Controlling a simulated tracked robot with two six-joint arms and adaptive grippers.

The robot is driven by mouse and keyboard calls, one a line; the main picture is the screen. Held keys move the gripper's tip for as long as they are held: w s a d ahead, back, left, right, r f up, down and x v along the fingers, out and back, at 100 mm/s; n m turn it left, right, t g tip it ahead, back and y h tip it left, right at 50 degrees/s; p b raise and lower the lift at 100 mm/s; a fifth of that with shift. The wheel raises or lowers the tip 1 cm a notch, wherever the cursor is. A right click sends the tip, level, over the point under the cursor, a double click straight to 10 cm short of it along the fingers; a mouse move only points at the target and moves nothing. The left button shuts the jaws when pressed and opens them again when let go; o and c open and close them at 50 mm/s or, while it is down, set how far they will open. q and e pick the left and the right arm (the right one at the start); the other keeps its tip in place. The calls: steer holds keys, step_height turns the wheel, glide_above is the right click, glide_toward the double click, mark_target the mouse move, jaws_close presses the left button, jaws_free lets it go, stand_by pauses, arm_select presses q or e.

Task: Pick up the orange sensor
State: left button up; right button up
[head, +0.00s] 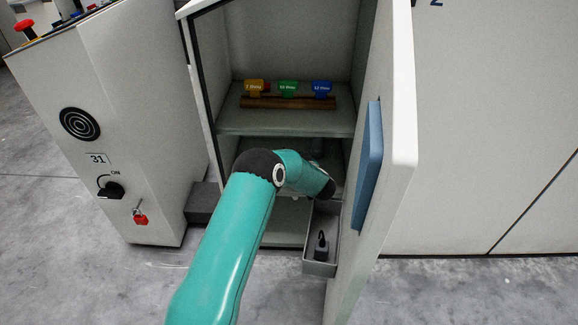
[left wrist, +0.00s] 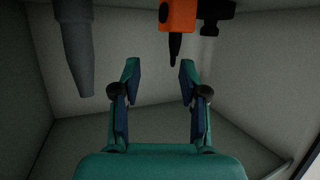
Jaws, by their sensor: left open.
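The orange sensor (left wrist: 178,16) shows at the top of the left wrist view, cut off by the frame's upper edge. It has an orange body, a thin black tip pointing down and a black part at its right. My left gripper (left wrist: 159,65) is open and empty, with the sensor beyond its fingertips and a little right of centre; no contact shows. In the head view my teal left arm reaches into the open cabinet (head: 284,122) below its shelf. The gripper and the sensor are hidden there. My right gripper is in neither view.
A grey tapered thing (left wrist: 76,45) hangs left of the fingers. Yellow (head: 254,86), green (head: 288,88) and blue (head: 322,88) tagged pieces sit on the shelf. The open cabinet door (head: 395,130) stands right of the arm. A grey bin (head: 318,268) holds a black object (head: 321,246).

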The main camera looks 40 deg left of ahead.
arm_select(q)
steer(key=a+f+b, duration=0.1)
steer(key=a+f, duration=0.1)
steer(key=a, duration=0.1)
steer(key=w+a+f+b, duration=0.1)
steer(key=a, duration=0.1)
steer(key=shift+a+b, duration=0.1)
steer(key=shift+b, duration=0.25)
steer(key=shift+w+a+r, duration=0.1)
steer(key=shift+w+a, duration=0.05)
steer(key=shift+a, duration=0.1)
jaws_close()
